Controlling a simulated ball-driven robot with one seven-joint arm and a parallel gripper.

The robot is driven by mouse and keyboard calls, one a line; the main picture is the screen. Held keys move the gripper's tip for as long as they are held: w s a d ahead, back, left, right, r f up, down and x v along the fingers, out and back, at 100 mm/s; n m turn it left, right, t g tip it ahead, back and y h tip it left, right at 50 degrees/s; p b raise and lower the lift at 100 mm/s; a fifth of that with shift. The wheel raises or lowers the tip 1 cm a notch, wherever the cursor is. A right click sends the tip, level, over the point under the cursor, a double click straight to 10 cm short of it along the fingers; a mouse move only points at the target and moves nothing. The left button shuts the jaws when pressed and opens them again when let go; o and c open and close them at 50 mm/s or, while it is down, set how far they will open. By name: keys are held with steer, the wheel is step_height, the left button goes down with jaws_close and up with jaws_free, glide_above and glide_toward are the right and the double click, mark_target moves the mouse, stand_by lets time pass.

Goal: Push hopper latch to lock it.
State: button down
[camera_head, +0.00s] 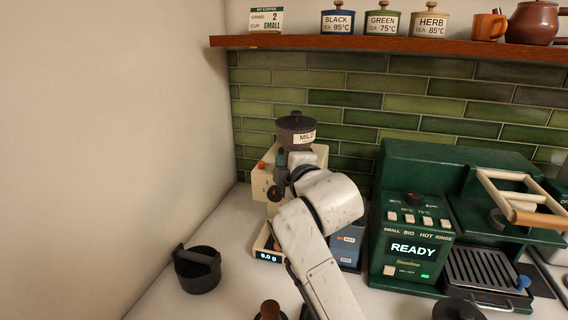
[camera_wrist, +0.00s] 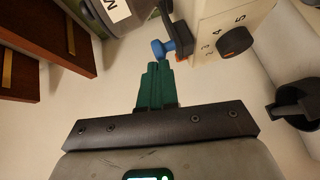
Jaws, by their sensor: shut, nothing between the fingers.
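The grinder (camera_head: 264,187) is a cream machine at the back left, with a dark hopper (camera_head: 296,124) on top, partly labelled "MIL". In the wrist view the hopper (camera_wrist: 108,12) shows at the top left and the cream grinder body (camera_wrist: 215,22) at the top right. In the head view my gripper (camera_head: 281,157) is largely hidden by my arm.
A numbered dial (camera_wrist: 235,41) is on the grinder. A black cup with a handle (camera_head: 197,269) stands on the counter at left. The green coffee machine (camera_head: 410,250) reads "READY" at right. A wooden shelf (camera_head: 400,46) with tins runs above. Counter at left is mostly clear.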

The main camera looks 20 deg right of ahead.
steer(key=shift+w+d+r, duration=0.2)
steer(key=shift+w+d, duration=0.5)
steer(key=shift+d, duration=0.15)
steer(key=shift+r, duration=0.1)
